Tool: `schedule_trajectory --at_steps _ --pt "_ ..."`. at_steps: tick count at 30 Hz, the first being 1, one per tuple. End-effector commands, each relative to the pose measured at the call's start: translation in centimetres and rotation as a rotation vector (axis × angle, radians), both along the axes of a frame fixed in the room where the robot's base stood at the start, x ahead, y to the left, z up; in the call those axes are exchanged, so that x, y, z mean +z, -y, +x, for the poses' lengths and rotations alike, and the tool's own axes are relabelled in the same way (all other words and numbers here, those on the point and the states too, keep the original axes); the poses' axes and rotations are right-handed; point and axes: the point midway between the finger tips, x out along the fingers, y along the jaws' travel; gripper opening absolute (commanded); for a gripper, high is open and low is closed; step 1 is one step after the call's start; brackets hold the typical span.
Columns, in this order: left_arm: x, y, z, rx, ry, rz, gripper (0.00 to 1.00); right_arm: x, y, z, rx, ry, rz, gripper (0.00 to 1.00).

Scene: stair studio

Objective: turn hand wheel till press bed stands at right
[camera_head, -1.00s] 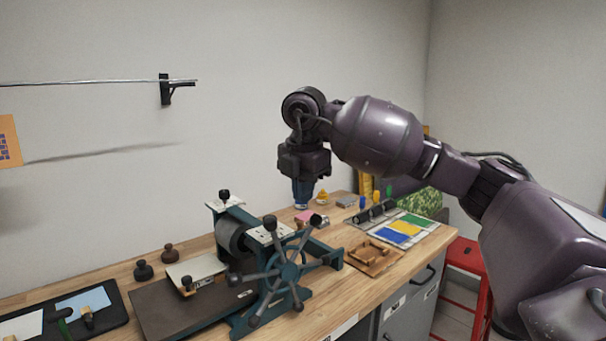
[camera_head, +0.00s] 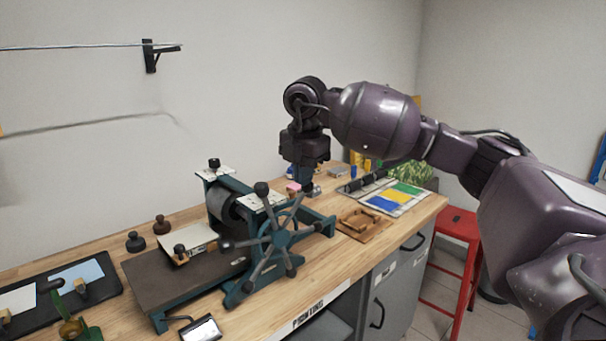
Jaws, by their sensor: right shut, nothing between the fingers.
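The etching press stands on the wooden bench with its teal frame and grey roller (camera_head: 222,207). Its hand wheel (camera_head: 277,240) faces the front, a teal hub with several grey spokes ending in dark knobs. The flat brown press bed (camera_head: 165,284) reaches out to the left of the roller, with a pale plate (camera_head: 190,239) on it. My right gripper (camera_head: 307,188) points down behind and right of the wheel, apart from it. It is shut and looks empty; its fingertips are small and dark. My left gripper is not in view.
A wooden block tray (camera_head: 364,225) and a board of blue, yellow and green patches (camera_head: 397,199) lie to the right. A black tray (camera_head: 95,290) lies at the left. A red stool (camera_head: 456,222) stands beyond the bench.

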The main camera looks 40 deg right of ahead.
Motion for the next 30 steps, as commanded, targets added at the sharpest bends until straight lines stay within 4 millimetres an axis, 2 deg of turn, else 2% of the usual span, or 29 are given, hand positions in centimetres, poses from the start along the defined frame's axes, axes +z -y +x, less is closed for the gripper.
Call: schedule_trajectory --at_steps 8,14,30 --pt "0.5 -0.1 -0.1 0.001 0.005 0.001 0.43 -0.6 1.1 0.0 -0.005 -0.008 0.089 0.00" --pt "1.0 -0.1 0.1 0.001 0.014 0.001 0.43 -1.9 2.6 0.1 -0.007 -0.020 0.239 0.00" --pt "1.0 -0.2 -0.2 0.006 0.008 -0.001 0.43 -8.5 6.2 0.5 -0.008 -0.062 0.752 0.00"
